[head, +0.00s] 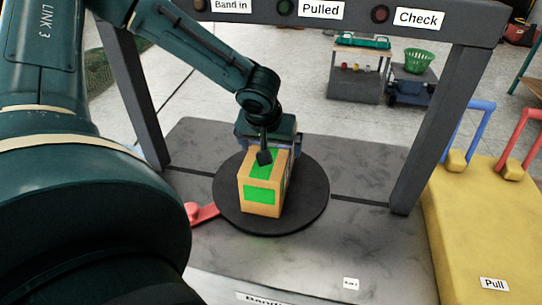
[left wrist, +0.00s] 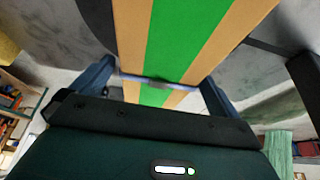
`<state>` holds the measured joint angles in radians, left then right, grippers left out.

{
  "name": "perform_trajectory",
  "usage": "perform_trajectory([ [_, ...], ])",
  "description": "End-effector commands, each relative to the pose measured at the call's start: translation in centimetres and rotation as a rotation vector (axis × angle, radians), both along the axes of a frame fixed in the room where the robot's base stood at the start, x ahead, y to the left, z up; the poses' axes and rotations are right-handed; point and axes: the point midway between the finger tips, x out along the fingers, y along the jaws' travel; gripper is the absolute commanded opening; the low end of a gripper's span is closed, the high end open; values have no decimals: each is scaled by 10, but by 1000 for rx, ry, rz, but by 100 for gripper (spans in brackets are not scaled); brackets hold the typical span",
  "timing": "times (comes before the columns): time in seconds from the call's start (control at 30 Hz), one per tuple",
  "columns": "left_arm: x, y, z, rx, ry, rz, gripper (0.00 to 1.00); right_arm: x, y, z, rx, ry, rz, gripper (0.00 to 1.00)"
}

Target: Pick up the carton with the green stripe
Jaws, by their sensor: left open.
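The carton (head: 262,197) is a tan box with green panels and a green stripe along its top. It lies on a round dark turntable (head: 310,205) under a grey frame. In the left wrist view the carton (left wrist: 190,35) runs away from me, green stripe between tan bands. My left gripper (head: 268,146) is at the carton's far end. In the left wrist view its blue-grey fingers (left wrist: 157,76) are apart, one on each side of the carton. A thin pale strip (left wrist: 155,81) crosses the carton between them; I cannot tell what it is. My right gripper is out of view.
The grey frame's right post (head: 425,135) stands beside the turntable. A red lever (head: 203,213) is at the turntable's left edge. A yellow bench (head: 475,235) with blue and red handles is at the right. A green basket (head: 418,60) stands behind.

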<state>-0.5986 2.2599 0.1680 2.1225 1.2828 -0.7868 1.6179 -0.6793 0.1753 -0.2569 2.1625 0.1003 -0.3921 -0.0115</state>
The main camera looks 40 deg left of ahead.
Motion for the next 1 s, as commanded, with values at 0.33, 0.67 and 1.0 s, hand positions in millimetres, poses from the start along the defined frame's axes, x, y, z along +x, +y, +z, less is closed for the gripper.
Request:
perform_trajectory([
  [0.33, 15, 9, -38, 1, 2, -1, 100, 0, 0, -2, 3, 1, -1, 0],
  [0.67, 15, 9, -38, 0, 0, -1, 92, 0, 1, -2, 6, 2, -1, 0],
  [1.0, 15, 9, -38, 0, 1, 0, 64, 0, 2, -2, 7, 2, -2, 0],
])
